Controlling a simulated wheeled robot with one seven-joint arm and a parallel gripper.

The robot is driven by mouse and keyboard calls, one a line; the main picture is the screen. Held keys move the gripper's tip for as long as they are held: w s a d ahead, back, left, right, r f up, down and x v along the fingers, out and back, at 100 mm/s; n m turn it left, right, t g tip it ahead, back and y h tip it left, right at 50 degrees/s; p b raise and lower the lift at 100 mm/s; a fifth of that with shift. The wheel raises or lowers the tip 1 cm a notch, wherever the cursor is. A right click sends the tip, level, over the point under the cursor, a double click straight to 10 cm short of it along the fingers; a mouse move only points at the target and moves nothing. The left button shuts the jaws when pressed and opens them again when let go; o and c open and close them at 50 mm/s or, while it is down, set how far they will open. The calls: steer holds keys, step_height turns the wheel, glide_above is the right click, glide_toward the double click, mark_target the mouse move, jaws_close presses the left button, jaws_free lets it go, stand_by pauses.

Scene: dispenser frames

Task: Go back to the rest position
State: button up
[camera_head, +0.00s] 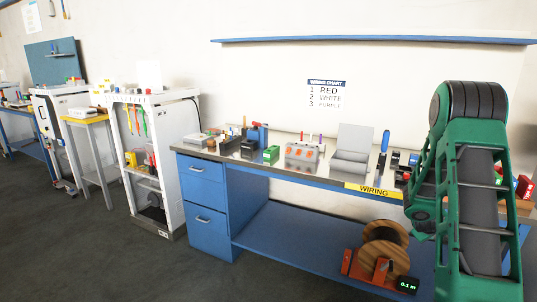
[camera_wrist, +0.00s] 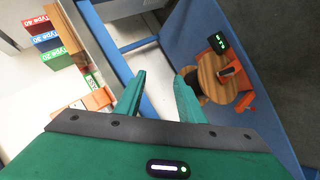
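My gripper (camera_wrist: 158,95) shows in the wrist view as two green fingers set apart, with nothing between them. It points down over the front edge of the blue workbench (camera_wrist: 100,45), with the lower shelf beyond it. In the head view my green arm (camera_head: 475,190) stands folded at the right, in front of the bench's right end. My gripper cannot be made out there.
The wooden cable spool (camera_head: 384,250) on an orange stand, with a display (camera_head: 407,285) reading 0.1 m, sits on the lower shelf. Coloured Type boxes (camera_wrist: 45,40) lie near the arm.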

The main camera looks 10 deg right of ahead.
steer(key=s+a+r+m+g+y, duration=0.1)
steer(key=s+a+r+m+y, duration=0.1)
steer(key=s+a+r, duration=0.5)
steer(key=s+a+r+m+g+y, duration=0.15)
steer(key=s+a+r, duration=0.3)
steer(key=a, duration=0.45)
steer(key=s+a+r+m+g+y, duration=0.1)
steer(key=s+a+r+y, duration=0.1)
steer(key=s+a, duration=0.8)
steer(key=s+a+r+m+g+y, duration=0.1)
steer(key=s+a+y, duration=0.3)
steer(key=s+a, duration=0.6)
steer(key=shift+s+a+r+m, duration=0.15)
steer(key=shift+a+r+m, duration=0.35)
steer(key=shift+r, duration=0.25)
steer(key=shift+y, duration=0.25)
steer(key=shift+w+f, duration=0.25)
steer(key=shift+w, duration=0.4)
